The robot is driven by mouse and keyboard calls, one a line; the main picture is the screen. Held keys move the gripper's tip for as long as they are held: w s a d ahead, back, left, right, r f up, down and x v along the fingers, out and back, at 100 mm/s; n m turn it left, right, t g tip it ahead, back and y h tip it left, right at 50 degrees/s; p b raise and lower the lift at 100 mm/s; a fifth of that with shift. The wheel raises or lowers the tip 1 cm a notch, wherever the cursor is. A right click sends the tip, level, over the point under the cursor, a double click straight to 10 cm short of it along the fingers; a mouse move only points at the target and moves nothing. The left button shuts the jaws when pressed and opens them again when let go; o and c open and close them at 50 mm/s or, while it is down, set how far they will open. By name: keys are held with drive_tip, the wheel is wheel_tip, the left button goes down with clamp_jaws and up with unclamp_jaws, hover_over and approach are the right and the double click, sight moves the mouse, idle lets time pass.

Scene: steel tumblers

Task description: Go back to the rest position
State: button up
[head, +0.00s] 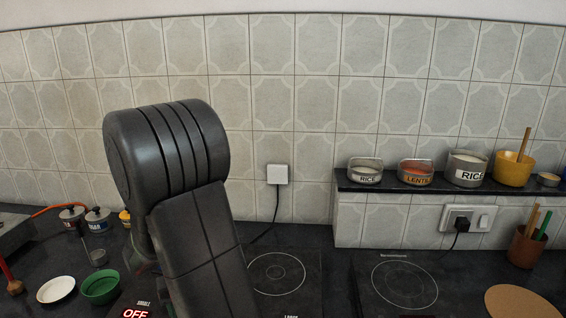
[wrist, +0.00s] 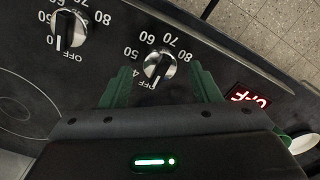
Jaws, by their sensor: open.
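My gripper (wrist: 163,88) shows in the wrist view with its two green fingers spread apart. It is open, with nothing held between the fingers. A silver stove knob (wrist: 159,67) on the black panel shows between the fingers; I cannot tell how far away it is. No steel tumbler can be made out clearly.
A second knob (wrist: 69,29) is at upper left in the wrist view. On the counter are a green bowl (head: 101,288), a white dish (head: 56,290) and small jars. Several containers, including a yellow pot (head: 512,169), stand on the shelf (head: 400,189). A hob ring (head: 405,285) at right is bare.

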drive_tip(key=m+p, duration=0.1)
drive_tip(key=m, duration=0.5)
idle(0.4)
